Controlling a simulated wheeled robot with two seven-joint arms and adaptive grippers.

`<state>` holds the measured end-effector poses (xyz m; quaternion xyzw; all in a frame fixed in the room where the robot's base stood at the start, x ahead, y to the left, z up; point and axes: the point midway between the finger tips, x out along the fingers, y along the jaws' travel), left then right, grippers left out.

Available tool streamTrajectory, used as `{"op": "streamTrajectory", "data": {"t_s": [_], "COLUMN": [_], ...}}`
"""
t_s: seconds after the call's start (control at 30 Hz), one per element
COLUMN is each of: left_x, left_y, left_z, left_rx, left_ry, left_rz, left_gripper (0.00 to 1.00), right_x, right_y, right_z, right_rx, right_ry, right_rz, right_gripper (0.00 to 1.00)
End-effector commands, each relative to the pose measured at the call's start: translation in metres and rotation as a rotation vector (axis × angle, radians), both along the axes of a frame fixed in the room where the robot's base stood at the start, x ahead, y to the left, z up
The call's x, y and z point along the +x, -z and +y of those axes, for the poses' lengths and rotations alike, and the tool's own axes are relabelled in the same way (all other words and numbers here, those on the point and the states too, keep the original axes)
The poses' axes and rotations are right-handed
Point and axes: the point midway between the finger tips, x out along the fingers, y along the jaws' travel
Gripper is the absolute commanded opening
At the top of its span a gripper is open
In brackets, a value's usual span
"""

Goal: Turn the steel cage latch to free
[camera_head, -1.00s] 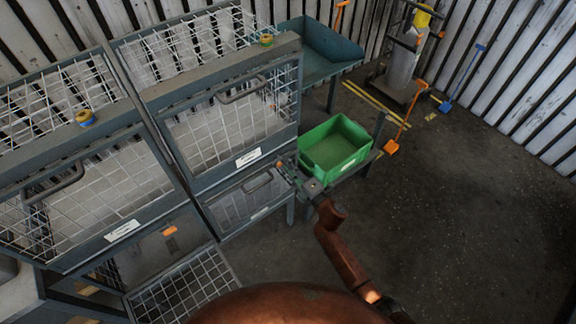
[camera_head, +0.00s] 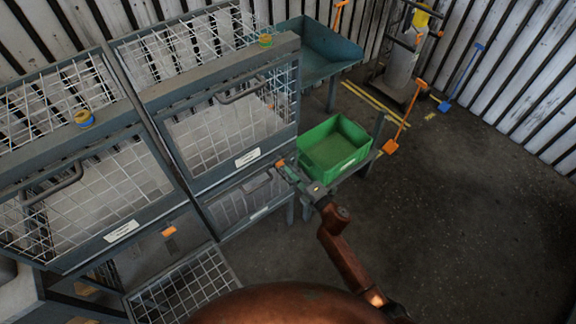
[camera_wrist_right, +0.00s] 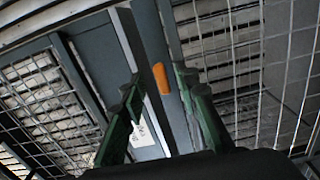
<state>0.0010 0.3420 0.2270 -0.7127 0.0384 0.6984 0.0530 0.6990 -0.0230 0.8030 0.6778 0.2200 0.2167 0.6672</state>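An orange latch tab (camera_wrist_right: 161,78) sits on a grey steel cage post in the right wrist view. It lies between the two fingers of my right gripper (camera_wrist_right: 158,90), which are apart; I cannot tell whether they touch it. In the head view, my right gripper (camera_head: 288,172) is at the lower right corner of the right cage (camera_head: 228,128), with a small orange tab (camera_head: 280,163) at its tip. Another orange tab (camera_head: 169,231) shows on the lower left cage. My left gripper is not in view.
A green bin (camera_head: 333,147) stands on a low stand just right of my right gripper. Mesh cages fill the left side, with a lowered mesh panel (camera_head: 185,290) below. An orange shovel (camera_head: 391,146) and a blue one (camera_head: 445,105) stand further right. The floor at right is clear.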

Motion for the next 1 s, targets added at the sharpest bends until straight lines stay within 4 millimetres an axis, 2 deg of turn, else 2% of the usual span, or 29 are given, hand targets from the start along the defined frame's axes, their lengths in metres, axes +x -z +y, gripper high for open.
{"op": "streamTrajectory", "data": {"t_s": [0.2, 0.43, 0.63, 1.0], "left_x": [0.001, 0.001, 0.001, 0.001], "left_y": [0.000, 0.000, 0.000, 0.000], "left_z": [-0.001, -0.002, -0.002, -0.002], "left_rx": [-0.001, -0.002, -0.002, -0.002], "left_ry": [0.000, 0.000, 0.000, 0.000], "left_rz": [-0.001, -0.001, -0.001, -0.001], "left_gripper": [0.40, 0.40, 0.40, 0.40], "right_x": [-0.039, -0.070, -0.080, -0.081], "right_y": [0.001, 0.001, 0.000, 0.000], "right_z": [-0.028, -0.051, -0.059, -0.059], "right_rx": [-0.003, -0.002, -0.001, -0.001], "right_ry": [0.001, 0.001, 0.001, 0.001], "right_rz": [0.002, 0.001, 0.000, 0.000], "right_gripper": [0.29, 0.29, 0.29, 0.29]}}
